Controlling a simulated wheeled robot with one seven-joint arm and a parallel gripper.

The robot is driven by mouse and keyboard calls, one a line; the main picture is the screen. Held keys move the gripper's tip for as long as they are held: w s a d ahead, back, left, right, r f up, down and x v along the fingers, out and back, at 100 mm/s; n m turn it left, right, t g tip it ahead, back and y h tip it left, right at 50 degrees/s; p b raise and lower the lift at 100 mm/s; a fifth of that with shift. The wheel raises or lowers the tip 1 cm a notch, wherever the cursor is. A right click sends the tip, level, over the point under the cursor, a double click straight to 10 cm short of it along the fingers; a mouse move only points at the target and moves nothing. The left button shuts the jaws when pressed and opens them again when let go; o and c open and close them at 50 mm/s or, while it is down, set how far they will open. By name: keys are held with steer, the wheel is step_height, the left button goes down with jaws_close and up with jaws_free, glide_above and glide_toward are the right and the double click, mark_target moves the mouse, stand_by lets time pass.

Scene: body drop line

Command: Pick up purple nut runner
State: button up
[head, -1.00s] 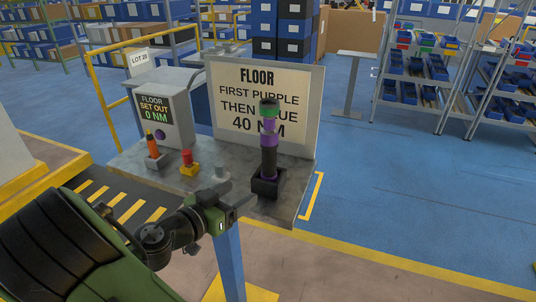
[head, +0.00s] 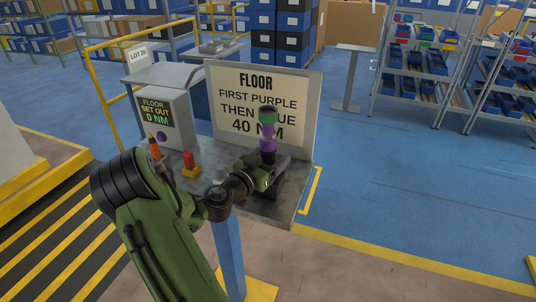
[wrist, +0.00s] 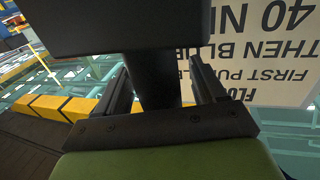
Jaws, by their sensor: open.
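The purple nut runner (head: 268,144) stands upright at the bench's right end, with a black top, a green ring and purple bands. My gripper (head: 273,175) is at its lower part, just above the black holder, and partly hides both. In the wrist view, which is upside down, the tool's dark shaft (wrist: 153,80) lies between the two fingers of my gripper (wrist: 163,85). The jaws are open, with a gap showing at the right finger; contact at the left is hard to tell. A dark block, apparently the holder (wrist: 130,25), fills the top of that view.
A sign (head: 300,90) reading "first purple then blue 40 NM" stands close behind the tool. A red button (head: 190,165), an orange-topped tool (head: 154,147) and a display box (head: 165,115) reading "set out 0 NM" are on the bench (head: 285,208) to the left.

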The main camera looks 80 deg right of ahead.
steer(key=shift+s+d, duration=0.1)
steer(key=shift+d, duration=0.2)
steer(key=shift+a, duration=0.15)
steer(key=shift+c, duration=0.2)
